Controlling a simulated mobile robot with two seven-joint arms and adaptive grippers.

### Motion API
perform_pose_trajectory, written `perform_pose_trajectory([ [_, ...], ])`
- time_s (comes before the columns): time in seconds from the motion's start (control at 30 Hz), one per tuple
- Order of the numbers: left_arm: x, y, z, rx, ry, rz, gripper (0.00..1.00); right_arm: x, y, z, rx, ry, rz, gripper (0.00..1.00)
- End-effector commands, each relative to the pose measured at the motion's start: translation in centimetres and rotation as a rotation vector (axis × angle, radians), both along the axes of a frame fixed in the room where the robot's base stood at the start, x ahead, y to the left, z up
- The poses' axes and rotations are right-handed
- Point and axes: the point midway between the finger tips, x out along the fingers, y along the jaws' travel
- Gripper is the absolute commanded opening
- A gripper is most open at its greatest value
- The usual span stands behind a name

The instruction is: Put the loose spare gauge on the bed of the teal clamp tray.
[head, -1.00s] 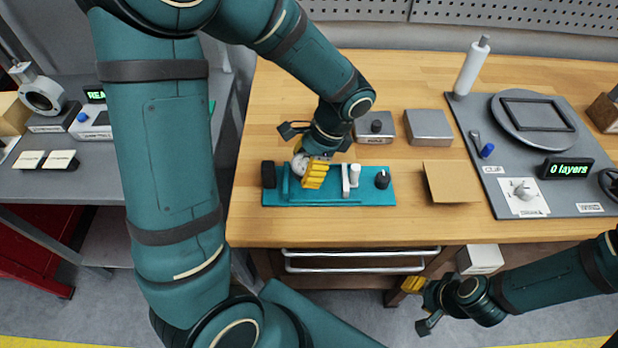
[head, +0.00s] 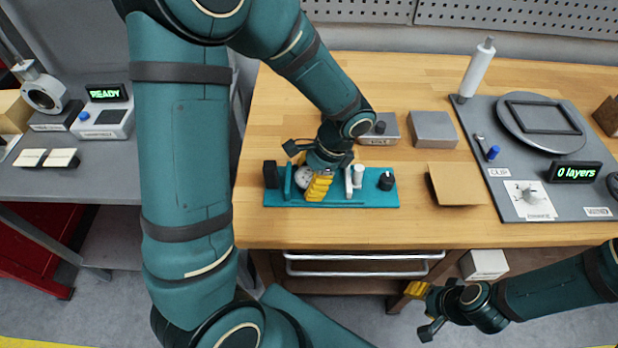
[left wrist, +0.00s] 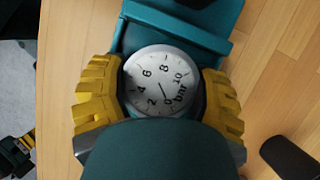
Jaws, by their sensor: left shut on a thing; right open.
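The spare gauge (left wrist: 160,82) has a round white dial marked in bar; it sits between the two yellow fingers of my left gripper (left wrist: 155,95) in the left wrist view. In the head view the gauge (head: 303,178) shows beside the yellow fingers of that gripper (head: 318,186), over the teal clamp tray (head: 340,201). My left gripper is shut on the gauge. Whether the gauge touches the tray's bed is hard to tell. My right gripper (head: 420,305) is open and empty, low in front of the bench.
The tray carries a black block (head: 270,174), a white post (head: 358,174) and a black knob (head: 386,181). Grey boxes (head: 433,129) and a brown pad (head: 455,185) lie to the right. A grey board (head: 520,205) holds a turntable and a display. Bare wood lies in front of the tray.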

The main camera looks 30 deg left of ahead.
Motion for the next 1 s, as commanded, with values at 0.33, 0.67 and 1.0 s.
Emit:
perform_pose_trajectory([
  [0.33,-0.5,0.0,-1.3,-0.006,0.014,0.005,0.97,0.1,0.0,-0.5,0.000,-0.002,-0.001,0.47],
  [0.67,-0.4,-0.1,0.6,-0.006,0.012,0.006,0.97,-0.1,0.0,0.7,0.000,0.003,0.000,0.47],
  [1.0,1.8,-2.3,7.5,-0.004,0.006,0.002,0.97,-0.4,0.1,2.7,0.001,0.010,0.002,0.47],
])
